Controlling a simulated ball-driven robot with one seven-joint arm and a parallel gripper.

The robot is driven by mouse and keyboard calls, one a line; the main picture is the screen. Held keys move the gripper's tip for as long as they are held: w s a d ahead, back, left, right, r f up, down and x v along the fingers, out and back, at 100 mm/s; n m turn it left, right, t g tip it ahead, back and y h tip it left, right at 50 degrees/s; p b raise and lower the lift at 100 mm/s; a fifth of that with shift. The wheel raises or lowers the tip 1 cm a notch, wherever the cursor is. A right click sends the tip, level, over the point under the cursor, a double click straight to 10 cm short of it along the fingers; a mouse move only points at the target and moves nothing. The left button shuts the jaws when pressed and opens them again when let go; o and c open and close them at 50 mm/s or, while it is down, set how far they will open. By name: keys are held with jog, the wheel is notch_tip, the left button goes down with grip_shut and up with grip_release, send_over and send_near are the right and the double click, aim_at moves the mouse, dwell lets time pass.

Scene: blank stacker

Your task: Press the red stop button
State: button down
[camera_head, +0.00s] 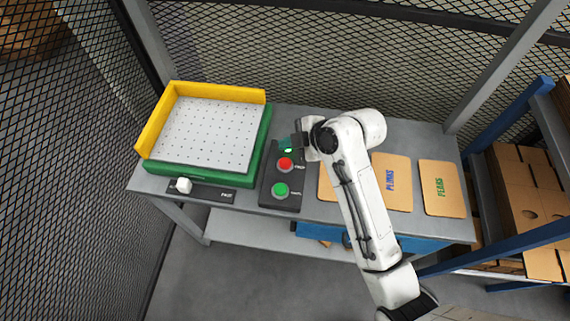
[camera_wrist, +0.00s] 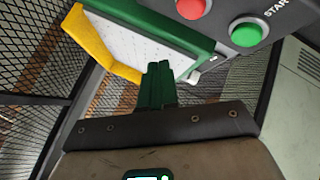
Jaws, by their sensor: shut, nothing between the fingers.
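The red stop button (camera_head: 285,164) sits on a dark control box (camera_head: 267,193), above a green start button (camera_head: 280,190) in the head view. In the wrist view the red button (camera_wrist: 192,7) is cut by the top edge, with the green button (camera_wrist: 246,32) to its right. My gripper (camera_head: 285,142) is over the far end of the box, just beyond the red button in the head view. Its green fingers (camera_wrist: 157,68) are together and empty in the wrist view. They appear apart from the red button; the exact height is unclear.
A white perforated bed (camera_head: 208,132) with yellow and green walls stands left of the box. A white knob (camera_head: 183,185) is on the front panel. Cardboard sheets, one marked PLINKS (camera_head: 391,182) and one PEARS (camera_head: 441,189), lie right. Mesh fencing (camera_head: 330,60) stands behind.

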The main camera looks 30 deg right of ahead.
aim_at(288, 164)
jog(key=shift+f+b, duration=1.8)
jog(key=shift+f, duration=1.05)
jog(key=shift+f, duration=0.15)
jog(key=shift+f, duration=0.25)
jog(key=shift+f+b, duration=0.5)
jog(key=shift+b, duration=0.05)
dwell(0.5)
jog(key=shift+r, duration=0.15)
jog(key=shift+r+p, duration=0.75)
jog(key=shift+p, duration=0.05)
notch_tip(288, 164, up, 5)
jog(key=p, duration=0.4)
jog(key=shift+r, duration=0.1)
